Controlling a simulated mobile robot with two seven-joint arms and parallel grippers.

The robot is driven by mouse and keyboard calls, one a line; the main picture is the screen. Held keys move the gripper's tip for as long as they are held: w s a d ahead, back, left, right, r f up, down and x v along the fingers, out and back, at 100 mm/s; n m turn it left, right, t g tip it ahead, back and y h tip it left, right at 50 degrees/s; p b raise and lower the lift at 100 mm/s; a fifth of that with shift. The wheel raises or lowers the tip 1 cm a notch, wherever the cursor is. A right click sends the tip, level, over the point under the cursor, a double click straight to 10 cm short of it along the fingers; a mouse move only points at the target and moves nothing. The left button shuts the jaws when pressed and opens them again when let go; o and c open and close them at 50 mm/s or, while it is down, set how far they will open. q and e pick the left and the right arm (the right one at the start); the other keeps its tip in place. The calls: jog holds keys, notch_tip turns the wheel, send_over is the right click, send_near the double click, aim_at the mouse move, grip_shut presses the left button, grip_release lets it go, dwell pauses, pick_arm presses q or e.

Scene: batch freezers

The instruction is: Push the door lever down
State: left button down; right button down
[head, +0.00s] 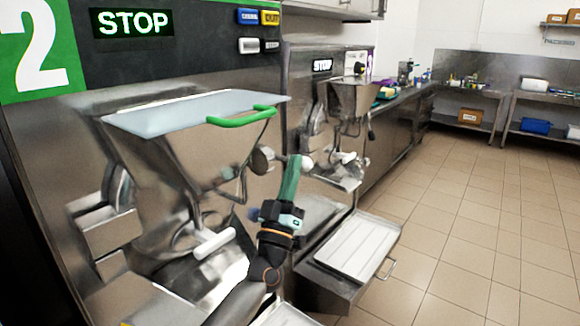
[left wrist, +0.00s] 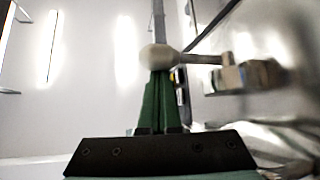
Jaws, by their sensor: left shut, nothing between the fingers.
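The door lever is on the front of the number 2 machine. Its off-white ball knob (head: 306,162) is at the tip of my left gripper (head: 296,164) in the head view. In the left wrist view the same knob (left wrist: 158,57) sits right at the tips of the green fingers of my left gripper (left wrist: 158,76). A metal rod runs right from the knob to a fitting (left wrist: 250,76). The fingers are closed together with nothing between them. They overlap the knob in view; I cannot tell if they touch it. My right gripper is not in view.
A hopper with a translucent lid (head: 185,110) and green handle (head: 222,118) stands left of my gripper. A white cylindrical handle (head: 214,243) is below it. A second machine (head: 352,95) and a tray (head: 350,247) are to the right. The tiled floor (head: 475,230) is clear.

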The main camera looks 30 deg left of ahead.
pick_arm(q)
jog(key=f, duration=0.1)
jog(key=f+b, duration=0.1)
jog(key=f, duration=0.2)
jog(key=shift+w+a+f+b, duration=0.1)
jog(key=shift+a+f+b, duration=0.2)
jog(key=shift+a, duration=0.1)
pick_arm(e)
jog(key=shift+w+a+f, duration=0.35)
jog(key=shift+w+a, duration=0.1)
jog(key=shift+a, duration=0.25)
jog(key=shift+d, duration=0.1)
pick_arm(q)
jog(key=b+v, duration=0.2)
jog(key=v, duration=1)
jog(key=shift+f, duration=0.15)
pick_arm(e)
jog(key=shift+w+a+f+y, duration=0.25)
jog(key=shift+a+f+y, duration=0.05)
jog(key=shift+a+f, duration=0.3)
